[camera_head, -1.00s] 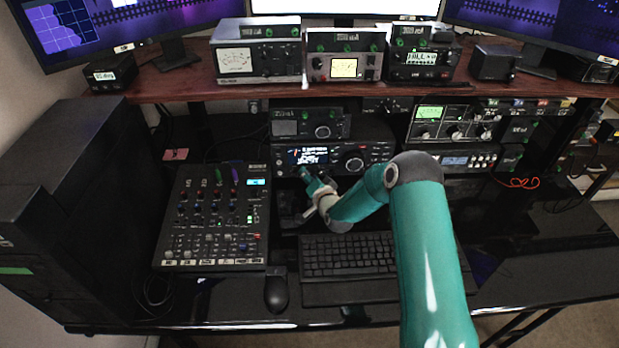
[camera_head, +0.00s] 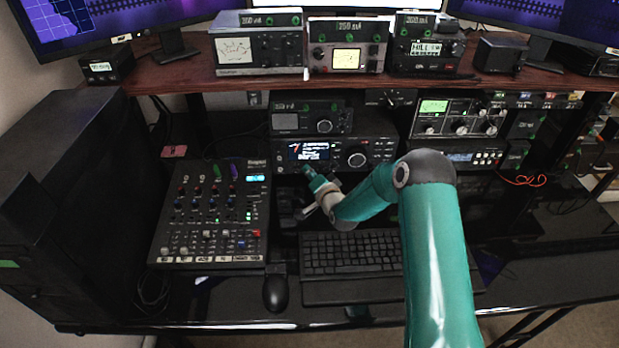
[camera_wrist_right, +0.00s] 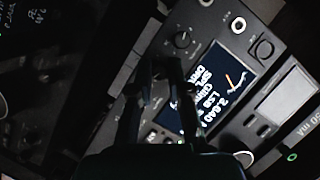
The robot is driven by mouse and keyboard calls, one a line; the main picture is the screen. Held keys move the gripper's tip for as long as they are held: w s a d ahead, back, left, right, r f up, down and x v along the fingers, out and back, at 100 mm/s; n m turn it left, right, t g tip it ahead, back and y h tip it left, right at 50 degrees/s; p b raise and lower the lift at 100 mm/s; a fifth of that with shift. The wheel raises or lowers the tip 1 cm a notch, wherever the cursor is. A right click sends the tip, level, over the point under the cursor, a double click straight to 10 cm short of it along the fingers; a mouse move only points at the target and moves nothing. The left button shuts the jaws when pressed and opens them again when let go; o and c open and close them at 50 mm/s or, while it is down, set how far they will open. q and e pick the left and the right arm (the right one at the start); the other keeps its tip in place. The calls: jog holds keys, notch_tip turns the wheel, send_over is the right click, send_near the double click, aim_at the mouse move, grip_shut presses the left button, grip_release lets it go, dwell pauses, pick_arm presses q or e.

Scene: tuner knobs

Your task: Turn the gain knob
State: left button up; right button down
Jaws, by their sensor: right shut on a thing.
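The black radio (camera_head: 383,150), with a lit display and a large dial, stands under the shelf. My right gripper (camera_head: 307,171) is at the lower left of its front, below the display. In the right wrist view my gripper's two dark fingers (camera_wrist_right: 158,72) reach to the radio's panel (camera_wrist_right: 207,28), beside the lit display (camera_wrist_right: 233,72). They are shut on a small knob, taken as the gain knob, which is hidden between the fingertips. A round knob (camera_wrist_right: 182,40) shows just beyond them. I cannot read the knob labels. My left gripper is not in view.
A mixer (camera_head: 213,215) lies left of my right gripper. A keyboard (camera_head: 350,252) and a mouse (camera_head: 276,291) lie in front. More radio units stand at the right, such as one with a green display (camera_head: 458,118). Meters line the wooden shelf (camera_head: 190,78) above.

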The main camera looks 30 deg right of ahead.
jog(key=c, duration=1.1)
grip_release()
jog(key=shift+s, duration=0.1)
jog(key=v, duration=1.1)
jog(key=shift+s+a, duration=0.1)
jog(key=shift+s, duration=0.25)
